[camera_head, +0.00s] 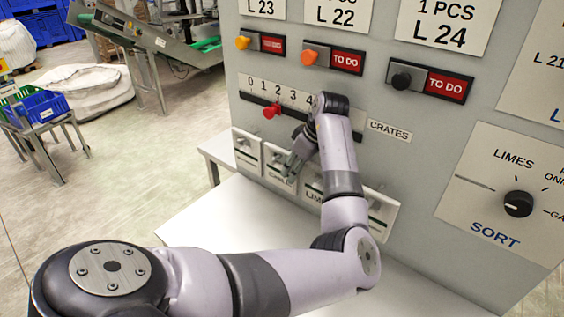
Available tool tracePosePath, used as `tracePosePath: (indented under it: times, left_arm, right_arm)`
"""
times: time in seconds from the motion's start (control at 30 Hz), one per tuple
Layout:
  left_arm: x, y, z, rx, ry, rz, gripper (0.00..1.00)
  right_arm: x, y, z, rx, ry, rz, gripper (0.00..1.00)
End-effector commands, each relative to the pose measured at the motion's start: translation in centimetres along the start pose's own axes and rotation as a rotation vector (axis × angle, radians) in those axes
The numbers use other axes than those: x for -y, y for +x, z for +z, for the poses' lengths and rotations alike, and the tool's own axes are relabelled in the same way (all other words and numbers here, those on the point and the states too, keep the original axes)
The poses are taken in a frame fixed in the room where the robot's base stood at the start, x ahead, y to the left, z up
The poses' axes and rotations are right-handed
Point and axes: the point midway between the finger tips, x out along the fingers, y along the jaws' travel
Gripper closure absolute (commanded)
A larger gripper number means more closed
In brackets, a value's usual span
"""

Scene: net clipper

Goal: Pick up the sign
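A row of white signs hangs low on the grey panel: a left one (246,153), a second one (279,166), one whose visible letters start "LIM" (313,193), and a right one (379,218). My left arm reaches across to the panel. My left gripper (292,168) points down at the second sign, in front of its right part. I cannot tell whether it touches the sign or how far its fingers are apart. My forearm hides parts of the third and right signs. My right gripper is out of view.
A white table (225,222) stands below the panel. Above the signs are a red slider knob (271,111) on a numbered scale and buttons with red labels. A black SORT dial (518,204) is at right.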

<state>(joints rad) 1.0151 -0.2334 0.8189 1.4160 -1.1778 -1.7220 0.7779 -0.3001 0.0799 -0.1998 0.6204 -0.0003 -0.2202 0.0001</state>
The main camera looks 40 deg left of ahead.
Motion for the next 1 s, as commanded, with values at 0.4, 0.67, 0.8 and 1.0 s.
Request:
tracePosePath:
  times: [0.4,0.67,0.8,1.0]
  left_arm:
    - [-0.1,1.7,-0.1,-0.002,-0.003,0.002,0.66]
    - [-0.1,1.6,-0.1,-0.002,-0.002,0.002,0.84]
    - [-0.1,1.6,-0.1,-0.002,-0.002,0.002,0.93]
    - [-0.1,1.6,-0.1,-0.001,-0.002,0.002,1.0]
  right_arm:
    - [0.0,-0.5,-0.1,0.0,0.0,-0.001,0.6]
    - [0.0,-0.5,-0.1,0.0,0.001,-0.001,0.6]
    - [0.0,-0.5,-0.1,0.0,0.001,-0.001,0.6]
    - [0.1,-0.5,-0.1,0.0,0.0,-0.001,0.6]
